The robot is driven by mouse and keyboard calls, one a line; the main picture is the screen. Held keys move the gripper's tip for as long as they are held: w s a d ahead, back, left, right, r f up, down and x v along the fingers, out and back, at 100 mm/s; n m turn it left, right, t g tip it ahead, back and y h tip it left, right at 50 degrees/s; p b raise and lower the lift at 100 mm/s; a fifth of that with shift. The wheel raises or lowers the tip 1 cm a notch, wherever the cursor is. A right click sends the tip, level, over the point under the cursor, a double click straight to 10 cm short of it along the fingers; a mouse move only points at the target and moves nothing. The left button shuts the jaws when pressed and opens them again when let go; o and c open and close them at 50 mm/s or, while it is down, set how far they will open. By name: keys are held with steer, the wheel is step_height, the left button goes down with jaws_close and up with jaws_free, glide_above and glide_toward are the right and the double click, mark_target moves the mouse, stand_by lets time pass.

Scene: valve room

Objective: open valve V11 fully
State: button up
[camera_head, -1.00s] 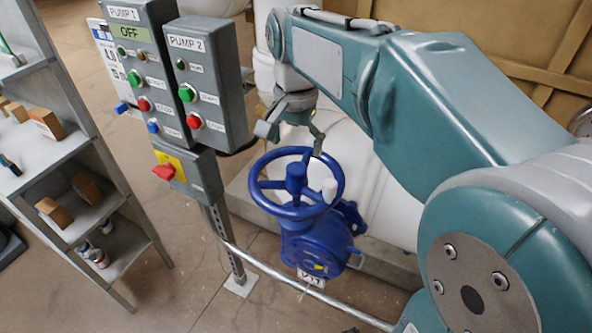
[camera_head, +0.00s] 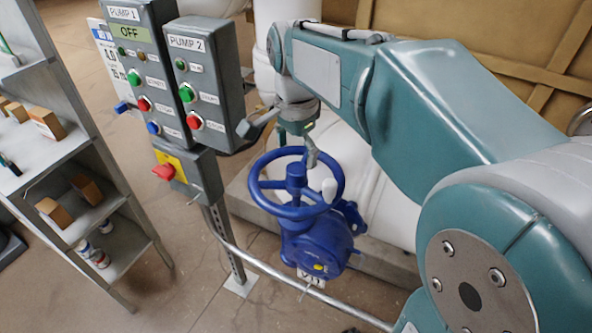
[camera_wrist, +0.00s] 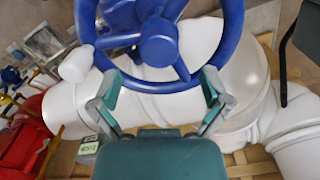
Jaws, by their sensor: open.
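The blue valve handwheel (camera_head: 296,211) sits on a blue valve body (camera_head: 318,250) low in front of me, with a white knob (camera_head: 329,189) at its rim. My gripper (camera_head: 280,143) is open and empty above the far side of the wheel. In the wrist view, the fingers of my gripper (camera_wrist: 160,93) are spread at either side of the near stretch of the wheel rim (camera_wrist: 150,84). The right fingertip overlaps the rim; I cannot tell whether it touches. The knob (camera_wrist: 76,65) is left of the left finger.
Pump control boxes (camera_head: 207,85) with buttons and a red switch (camera_head: 164,171) stand just left of the gripper. A metal pipe (camera_head: 280,275) runs in front of the valve. White piping (camera_head: 375,190) lies behind. A shelf (camera_head: 75,155) stands far left.

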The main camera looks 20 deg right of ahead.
mark_target(296, 168)
steer(key=shift+f, duration=2.55)
steer(key=shift+c, duration=0.3)
